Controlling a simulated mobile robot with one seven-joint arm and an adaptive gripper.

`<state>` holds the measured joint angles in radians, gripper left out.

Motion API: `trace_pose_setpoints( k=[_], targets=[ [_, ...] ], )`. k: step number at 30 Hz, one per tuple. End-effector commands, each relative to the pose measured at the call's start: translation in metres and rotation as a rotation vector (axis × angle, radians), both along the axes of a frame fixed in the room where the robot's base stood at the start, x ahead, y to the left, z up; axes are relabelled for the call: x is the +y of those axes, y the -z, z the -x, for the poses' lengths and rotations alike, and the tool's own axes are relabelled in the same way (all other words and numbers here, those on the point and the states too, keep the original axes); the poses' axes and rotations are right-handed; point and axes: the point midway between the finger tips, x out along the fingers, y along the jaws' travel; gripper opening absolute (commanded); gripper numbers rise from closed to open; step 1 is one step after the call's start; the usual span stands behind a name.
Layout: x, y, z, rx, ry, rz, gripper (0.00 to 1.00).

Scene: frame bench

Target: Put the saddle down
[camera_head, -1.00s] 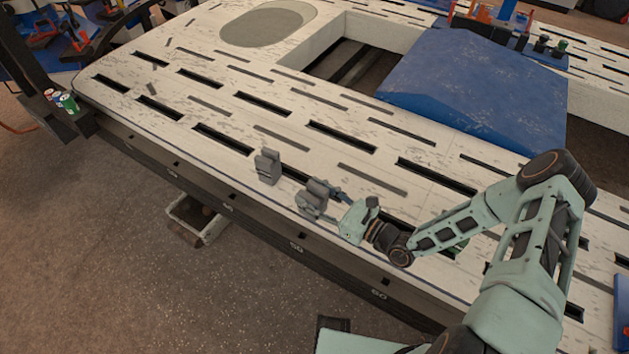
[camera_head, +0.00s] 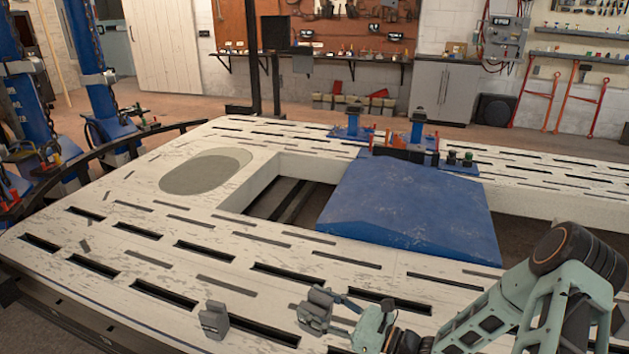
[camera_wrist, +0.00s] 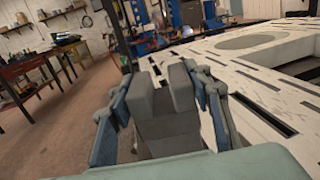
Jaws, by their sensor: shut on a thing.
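A grey notched block, which I take as the saddle (camera_head: 313,311), is at my gripper's tip over the front part of the white slotted bench (camera_head: 180,222). My gripper (camera_head: 335,303) is shut on it. In the wrist view the saddle (camera_wrist: 168,128) shows two upright lugs between my blue-padded fingers (camera_wrist: 160,95). Whether its underside touches the bench top is hidden. A similar grey block (camera_head: 214,321) stands upright on the bench to the left, apart from the held one.
A blue sloped panel (camera_head: 410,205) lies on the bench behind my arm, beside a rectangular opening (camera_head: 290,200). Blue fixtures (camera_head: 418,132) stand at the back. Blue posts (camera_head: 98,90) rise at left. Bench top left of the blocks is mostly clear apart from slots.

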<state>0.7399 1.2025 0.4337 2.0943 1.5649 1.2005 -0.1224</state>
Motion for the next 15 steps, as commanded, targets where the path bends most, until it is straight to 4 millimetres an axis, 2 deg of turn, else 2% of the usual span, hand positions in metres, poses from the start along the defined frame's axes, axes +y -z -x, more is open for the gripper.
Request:
trace_pose_setpoints(
  k=[1, 6, 15],
  targets=[
    [-0.013, -0.012, -0.004, -0.008, 0.011, 0.002, 0.06],
    [-0.05, -0.045, -0.008, -0.006, 0.036, 0.004, 0.06],
    [-0.108, -0.101, -0.003, 0.01, 0.077, 0.017, 0.06]
  ],
)
